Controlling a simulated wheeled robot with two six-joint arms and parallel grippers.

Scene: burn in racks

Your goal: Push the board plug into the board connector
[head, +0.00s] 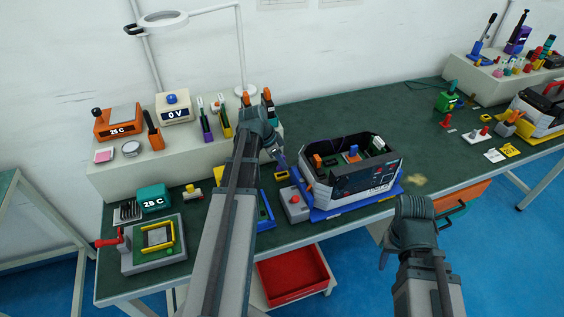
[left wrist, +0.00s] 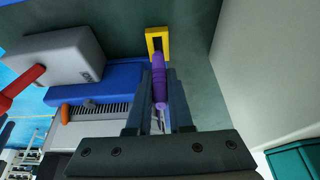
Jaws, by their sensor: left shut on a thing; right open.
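My left gripper (head: 279,157) is over the bench between the grey box and the raised shelf. In the left wrist view (left wrist: 160,103) its fingers are shut on a slim purple-handled tool (left wrist: 158,75). The far end of the tool overlaps a small yellow frame (left wrist: 157,38) in the picture; I cannot tell if they touch. The open chassis (head: 364,180) holds several coloured parts, among them a blue one (head: 353,152). I cannot tell which parts are the board plug and the board connector. My right gripper (head: 411,207) is open, low at the bench's front edge; its fingers are hard to make out.
A grey box with a red knob (head: 294,201) stands left of the chassis. A blue tray (head: 264,211) lies partly behind my left arm. The raised shelf (head: 185,156) carries meters and upright tools. A lamp (head: 163,19) stands over it.

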